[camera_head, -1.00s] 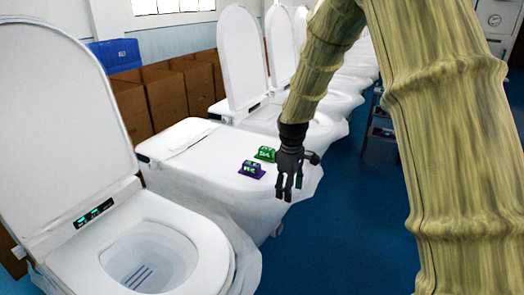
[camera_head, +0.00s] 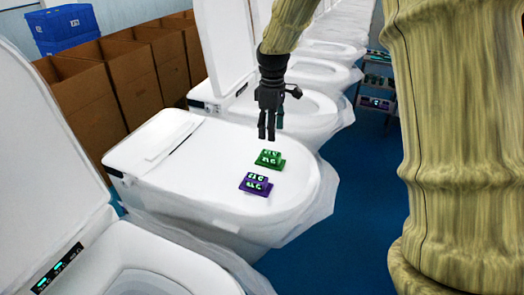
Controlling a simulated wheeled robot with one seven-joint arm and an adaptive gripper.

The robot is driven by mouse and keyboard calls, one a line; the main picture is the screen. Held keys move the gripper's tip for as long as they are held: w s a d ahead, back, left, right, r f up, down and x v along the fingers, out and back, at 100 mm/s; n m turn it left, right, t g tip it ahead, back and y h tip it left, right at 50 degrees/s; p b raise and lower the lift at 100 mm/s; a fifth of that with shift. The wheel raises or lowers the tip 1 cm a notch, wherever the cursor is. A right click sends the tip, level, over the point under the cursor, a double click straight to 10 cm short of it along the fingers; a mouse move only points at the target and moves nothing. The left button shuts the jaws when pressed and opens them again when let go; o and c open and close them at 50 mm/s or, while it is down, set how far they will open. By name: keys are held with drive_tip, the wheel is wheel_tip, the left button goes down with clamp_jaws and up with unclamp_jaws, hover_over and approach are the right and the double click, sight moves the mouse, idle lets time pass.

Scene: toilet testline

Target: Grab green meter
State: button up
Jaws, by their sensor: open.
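The green meter (camera_head: 270,159) sits on the closed white lid of the middle toilet (camera_head: 215,190), near its right end. It has a small lit display on its sloped face. A purple meter (camera_head: 256,184) of the same shape lies just in front of it, slightly to the left. My gripper (camera_head: 270,136) points down with its fingers apart and empty. In the picture its fingertips are just above the green meter; they appear apart from it, though the exact height and depth gap cannot be told.
An open toilet (camera_head: 110,262) stands at the near left. More toilets (camera_head: 305,102) line up behind. Cardboard boxes (camera_head: 125,75) and blue crates (camera_head: 65,28) stand at the back left. A shelf cart (camera_head: 375,102) is at the right. Blue floor (camera_head: 350,220) is clear on the right.

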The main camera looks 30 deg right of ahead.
sight(271, 153)
drive_tip(key=shift+s+a+f+p, duration=0.15)
drive_tip(key=shift+s+f+p, duration=0.1)
drive_tip(key=shift+s+f, duration=0.3)
drive_tip(key=shift+s+a+f+p, duration=0.1)
drive_tip(key=shift+s+f+p, duration=0.15)
drive_tip(key=shift+f, duration=0.4)
drive_tip(key=shift+s, duration=0.95)
drive_tip(key=w+f+p, duration=0.1)
drive_tip(key=w+f, duration=0.1)
drive_tip(key=f, duration=0.1)
drive_tip(key=shift+w+f+p, duration=0.3)
drive_tip(key=shift+w+p, duration=0.1)
drive_tip(key=shift+s+f+p, duration=0.55)
drive_tip(key=shift+s+f, duration=0.15)
drive_tip(key=shift+f, duration=0.5)
drive_tip(key=shift+w+f, duration=0.45)
drive_tip(key=shift+f, duration=0.05)
drive_tip(key=shift+s+r, duration=0.3)
drive_tip(key=c, duration=1)
drive_tip(key=shift+c, duration=1)
